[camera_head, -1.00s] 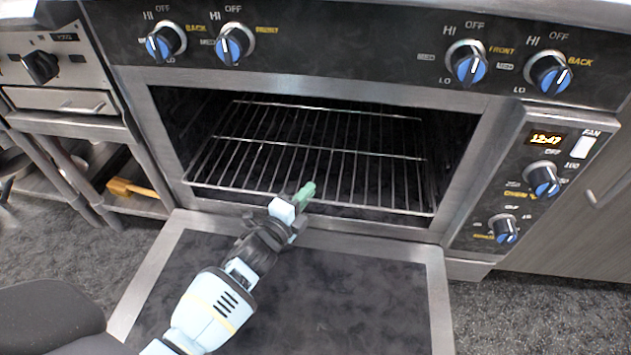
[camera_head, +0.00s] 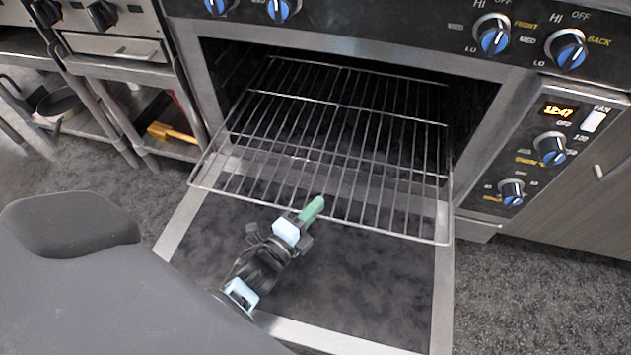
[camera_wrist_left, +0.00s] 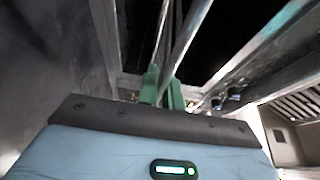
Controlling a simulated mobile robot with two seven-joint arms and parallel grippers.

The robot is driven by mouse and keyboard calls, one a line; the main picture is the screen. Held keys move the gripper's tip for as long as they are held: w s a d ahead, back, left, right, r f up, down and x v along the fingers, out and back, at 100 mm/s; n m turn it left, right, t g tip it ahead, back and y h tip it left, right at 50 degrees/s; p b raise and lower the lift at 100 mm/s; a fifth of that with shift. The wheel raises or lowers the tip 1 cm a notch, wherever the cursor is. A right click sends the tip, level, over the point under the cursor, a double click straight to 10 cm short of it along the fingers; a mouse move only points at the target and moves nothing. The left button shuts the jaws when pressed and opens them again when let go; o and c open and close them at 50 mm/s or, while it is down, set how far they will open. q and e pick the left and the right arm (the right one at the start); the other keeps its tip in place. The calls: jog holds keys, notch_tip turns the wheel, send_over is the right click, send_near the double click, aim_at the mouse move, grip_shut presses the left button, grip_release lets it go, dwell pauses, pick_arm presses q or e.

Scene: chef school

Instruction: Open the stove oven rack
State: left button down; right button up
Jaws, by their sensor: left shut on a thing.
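The wire oven rack (camera_head: 345,140) is partly slid out of the oven, its front edge over the lowered oven door (camera_head: 300,285). My left gripper (camera_head: 308,213) is at the rack's front bar, a little left of its middle, with green fingertips shut on the bar. In the left wrist view, the green fingers (camera_wrist_left: 163,92) close around a metal rod of the rack (camera_wrist_left: 185,45). The back part of the rack is still inside the dark oven cavity. My right gripper is not in view.
Stove knobs (camera_head: 493,35) line the panel above the oven, and a control panel with a clock (camera_head: 557,111) stands to the right. A shelf with a pan (camera_head: 62,104) is at the left. Grey floor is free at the right (camera_head: 540,290).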

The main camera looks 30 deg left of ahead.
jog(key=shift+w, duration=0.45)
pick_arm(q)
jog(key=c, duration=1.6)
grip_release()
jog(key=shift+o, duration=0.2)
jog(key=shift+s, duration=0.1)
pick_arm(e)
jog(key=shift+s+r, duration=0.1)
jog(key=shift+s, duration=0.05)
